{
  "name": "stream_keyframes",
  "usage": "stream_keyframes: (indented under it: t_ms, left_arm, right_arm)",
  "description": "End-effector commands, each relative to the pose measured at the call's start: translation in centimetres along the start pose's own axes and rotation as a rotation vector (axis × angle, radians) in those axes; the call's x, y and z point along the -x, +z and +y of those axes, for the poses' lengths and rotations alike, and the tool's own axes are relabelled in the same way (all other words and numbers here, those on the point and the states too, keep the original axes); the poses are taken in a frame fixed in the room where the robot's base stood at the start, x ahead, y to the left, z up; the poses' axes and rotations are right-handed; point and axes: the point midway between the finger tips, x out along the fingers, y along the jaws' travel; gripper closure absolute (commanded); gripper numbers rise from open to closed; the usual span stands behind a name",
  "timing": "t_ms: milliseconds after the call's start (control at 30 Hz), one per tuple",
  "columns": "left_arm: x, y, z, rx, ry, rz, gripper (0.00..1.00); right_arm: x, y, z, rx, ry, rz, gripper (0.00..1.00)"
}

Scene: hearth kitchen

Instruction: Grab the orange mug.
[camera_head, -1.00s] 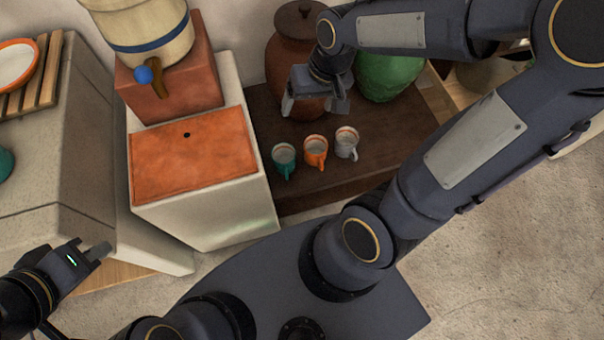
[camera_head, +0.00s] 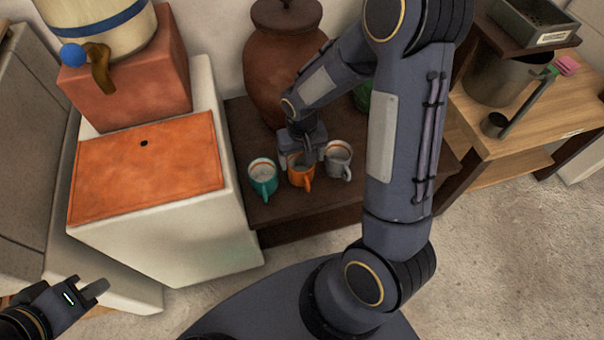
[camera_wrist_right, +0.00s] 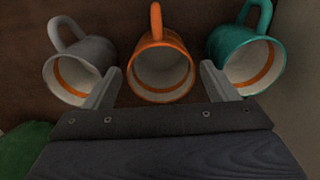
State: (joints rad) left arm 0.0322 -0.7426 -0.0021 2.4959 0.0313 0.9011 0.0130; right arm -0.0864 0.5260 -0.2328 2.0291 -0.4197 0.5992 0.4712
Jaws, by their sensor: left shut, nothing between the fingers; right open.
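The orange mug (camera_head: 300,176) stands on the dark wooden table between a teal mug (camera_head: 263,179) on its left and a grey-white mug (camera_head: 338,159) on its right. In the right wrist view the orange mug (camera_wrist_right: 161,70) is in the middle, its handle at the top. My right gripper (camera_head: 303,160) is open at the orange mug. One finger (camera_wrist_right: 105,90) is between the grey-white and orange mugs, the other (camera_wrist_right: 215,82) between the orange and teal mugs. I cannot tell whether they touch the mug. My left gripper (camera_head: 95,292) is shut and empty, far from the mugs.
A large brown jar (camera_head: 278,60) stands behind the mugs, with a green vessel (camera_head: 362,95) partly hidden by my right arm. A white block with an orange top (camera_head: 150,165) is on the left. A wooden bench (camera_head: 500,135) with pots is on the right.

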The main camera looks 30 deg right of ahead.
Motion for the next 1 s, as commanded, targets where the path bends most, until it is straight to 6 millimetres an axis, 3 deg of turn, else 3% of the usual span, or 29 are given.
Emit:
stream_keyframes:
  t_ms: [33,133,367,667,867,1000]
  left_arm:
    - [-0.7,0.4,-0.3,0.0,0.0,0.0,1.0]
    - [-1.1,0.6,-0.5,0.0,0.0,0.0,1.0]
    - [-1.0,0.5,-0.4,0.0,0.0,0.0,1.0]
    - [-1.0,0.5,-0.4,0.0,0.0,0.0,1.0]
    - [-0.9,0.5,-0.4,0.0,0.0,0.0,1.0]
    - [-0.5,0.3,-0.2,0.0,0.0,0.0,1.0]
  right_arm:
    - [-1.4,0.2,0.0,0.0,0.001,-0.003,0.2]
    - [-2.6,0.1,0.0,0.0,0.001,-0.002,0.2]
    - [-2.7,0.1,0.0,0.001,0.0,0.0,0.2]
    - [-2.7,0.1,0.0,0.0,0.0,0.0,0.56]
    - [-2.6,0.1,0.0,0.0,0.0,0.001,0.57]
    - [-1.4,0.0,-0.1,0.0,-0.001,0.004,0.57]
